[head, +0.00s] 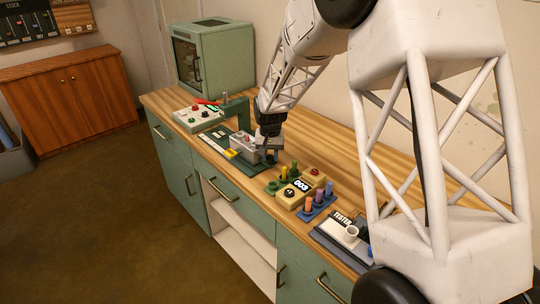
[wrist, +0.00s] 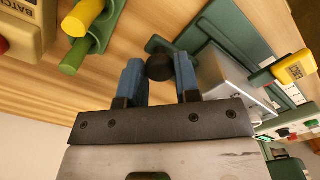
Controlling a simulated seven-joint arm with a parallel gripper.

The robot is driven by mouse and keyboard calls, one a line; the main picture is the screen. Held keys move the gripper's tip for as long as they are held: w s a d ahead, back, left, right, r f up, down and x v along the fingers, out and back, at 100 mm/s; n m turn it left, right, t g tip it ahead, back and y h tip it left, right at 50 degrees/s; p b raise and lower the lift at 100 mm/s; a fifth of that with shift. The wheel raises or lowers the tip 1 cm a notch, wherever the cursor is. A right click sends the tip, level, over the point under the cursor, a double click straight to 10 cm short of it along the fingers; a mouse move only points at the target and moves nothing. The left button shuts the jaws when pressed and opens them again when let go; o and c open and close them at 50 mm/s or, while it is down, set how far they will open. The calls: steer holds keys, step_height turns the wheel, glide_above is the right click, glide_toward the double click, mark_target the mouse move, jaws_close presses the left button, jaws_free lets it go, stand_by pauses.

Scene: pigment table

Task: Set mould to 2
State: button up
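My gripper (wrist: 158,75) has its two blue fingers on either side of a round black knob (wrist: 158,68), which fills the gap between the fingertips. The knob sits beside a green base plate (wrist: 218,35), at the end of a short green piece. A grey metal block (wrist: 222,80) stands on that plate, right of my fingers in the wrist view. In the head view the block (head: 243,146) is on the bench, and my gripper (head: 269,150) is at its right end, low over the bench. The arm hides most of the knob there. No mould number is readable.
A counter box reading 003 (head: 292,193) and coloured cylinders in green holders (head: 283,180) stand just right of my gripper. Further right are a blue rack (head: 318,209) and a tester (head: 341,230). A control panel (head: 198,117) and a green oven (head: 215,55) stand at left.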

mark_target(248, 136)
jaws_close()
steer(key=w+a, duration=0.8)
steer(key=w, duration=0.1)
steer(key=shift+a, duration=0.4)
steer(key=o, duration=0.5)
jaws_free()
steer(key=shift+r, duration=0.1)
steer(key=shift+r, duration=3.8)
steer(key=shift+s, duration=0.1)
